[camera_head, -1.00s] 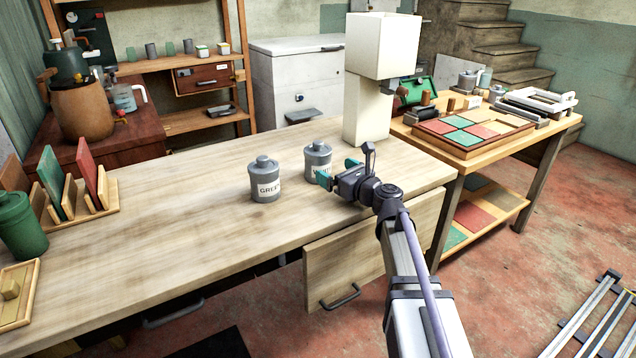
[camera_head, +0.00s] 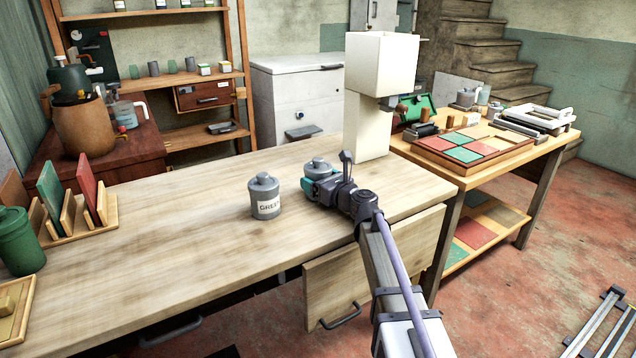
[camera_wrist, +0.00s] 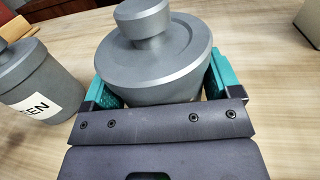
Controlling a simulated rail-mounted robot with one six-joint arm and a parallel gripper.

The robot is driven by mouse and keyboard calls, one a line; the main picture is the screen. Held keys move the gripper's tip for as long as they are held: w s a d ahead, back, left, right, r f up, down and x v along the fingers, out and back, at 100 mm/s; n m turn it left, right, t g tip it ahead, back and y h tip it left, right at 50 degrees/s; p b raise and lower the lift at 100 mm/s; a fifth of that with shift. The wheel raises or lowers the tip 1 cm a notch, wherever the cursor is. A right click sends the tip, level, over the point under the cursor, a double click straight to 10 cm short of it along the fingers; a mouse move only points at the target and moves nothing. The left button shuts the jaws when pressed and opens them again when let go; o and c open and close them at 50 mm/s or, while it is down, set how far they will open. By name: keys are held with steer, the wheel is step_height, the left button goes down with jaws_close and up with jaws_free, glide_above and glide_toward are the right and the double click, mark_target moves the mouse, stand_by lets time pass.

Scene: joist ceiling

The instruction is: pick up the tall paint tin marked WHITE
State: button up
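The grey tin (camera_head: 317,167) with a knobbed lid stands on the wooden workbench (camera_head: 190,230). Its label is hidden now by my gripper (camera_head: 317,186). In the wrist view the tin (camera_wrist: 160,55) sits between the two teal fingers of my gripper (camera_wrist: 163,85), one on each side. The fingers look spread around its body; I cannot see firm contact. A second grey tin (camera_head: 264,196), labelled GREEN, stands a little to the left, apart from my gripper. It also shows at the left edge of the wrist view (camera_wrist: 35,85).
A tall cream box-shaped fixture (camera_head: 380,70) stands behind the tin on the bench. A rack of coloured panels (camera_head: 75,215) and a green canister (camera_head: 18,240) are at the left. A side table (camera_head: 480,170) with a tile tray is at the right.

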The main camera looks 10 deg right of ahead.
steer(key=c, duration=1.4)
